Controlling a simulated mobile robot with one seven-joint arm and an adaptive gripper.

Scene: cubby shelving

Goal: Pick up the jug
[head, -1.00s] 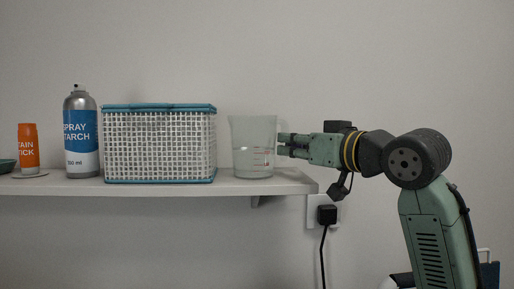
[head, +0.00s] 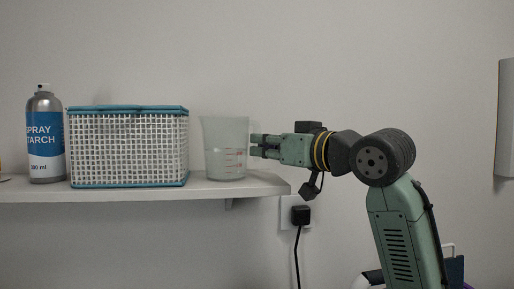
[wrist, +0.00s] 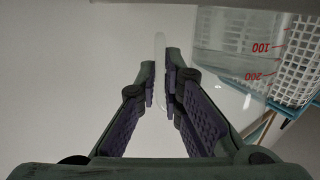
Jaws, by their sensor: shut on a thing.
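The jug (head: 226,150) is a clear, frosted-looking measuring jug with red marks, upright at the right end of the shelf. Its base appears to rest on the shelf. My gripper (head: 256,146) reaches in level from the right at the jug's handle side. In the wrist view the jug (wrist: 235,50) fills the upper right, with its red 100 and 200 marks showing. There my gripper's fingers (wrist: 160,80) are closed on the jug's thin translucent handle (wrist: 160,45), one finger on each side.
A white woven basket with blue rims (head: 129,150) stands close to the left of the jug. A spray starch can (head: 45,140) is farther left. The shelf (head: 240,187) ends just right of the jug. A black plug (head: 300,215) sits in a wall socket below.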

